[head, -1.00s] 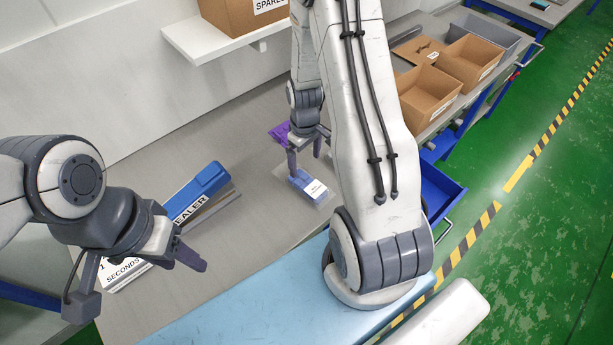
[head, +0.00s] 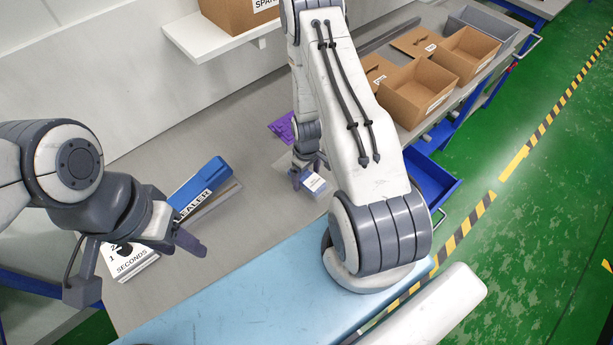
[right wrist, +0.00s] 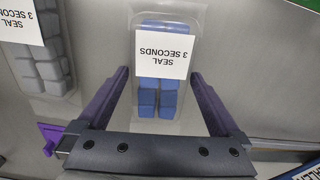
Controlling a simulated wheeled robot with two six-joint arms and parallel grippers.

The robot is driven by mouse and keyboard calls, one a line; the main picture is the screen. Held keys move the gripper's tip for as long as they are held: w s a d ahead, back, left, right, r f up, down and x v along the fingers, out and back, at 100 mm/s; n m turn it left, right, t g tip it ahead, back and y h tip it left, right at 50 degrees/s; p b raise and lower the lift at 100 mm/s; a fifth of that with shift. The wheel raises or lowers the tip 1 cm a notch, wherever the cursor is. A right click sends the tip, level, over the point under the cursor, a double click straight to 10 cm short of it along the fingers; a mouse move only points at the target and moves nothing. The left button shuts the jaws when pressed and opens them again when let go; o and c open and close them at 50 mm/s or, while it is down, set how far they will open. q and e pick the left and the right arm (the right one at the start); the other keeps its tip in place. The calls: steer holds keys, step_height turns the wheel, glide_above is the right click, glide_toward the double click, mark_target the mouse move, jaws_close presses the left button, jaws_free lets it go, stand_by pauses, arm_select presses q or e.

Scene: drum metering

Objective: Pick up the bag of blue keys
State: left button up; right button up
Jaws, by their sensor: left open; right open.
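The bag of blue keys (right wrist: 157,98) is a clear bag with a white "SEAL 3 SECONDS" label, lying on the grey bench. In the right wrist view it lies between the two fingers of my right gripper (right wrist: 158,95), which is open. The fingers stand on either side of the bag, apart from it. In the head view the bag (head: 314,184) is partly hidden by my right gripper (head: 302,178). My left gripper (head: 135,262) is open and empty near the sealer.
A bag of grey keys (right wrist: 42,65) lies left of the blue one in the wrist view. Cardboard boxes (head: 418,88) stand at the right.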

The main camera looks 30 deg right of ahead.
steer(key=shift+f, duration=0.15)
steer(key=c, duration=1.3)
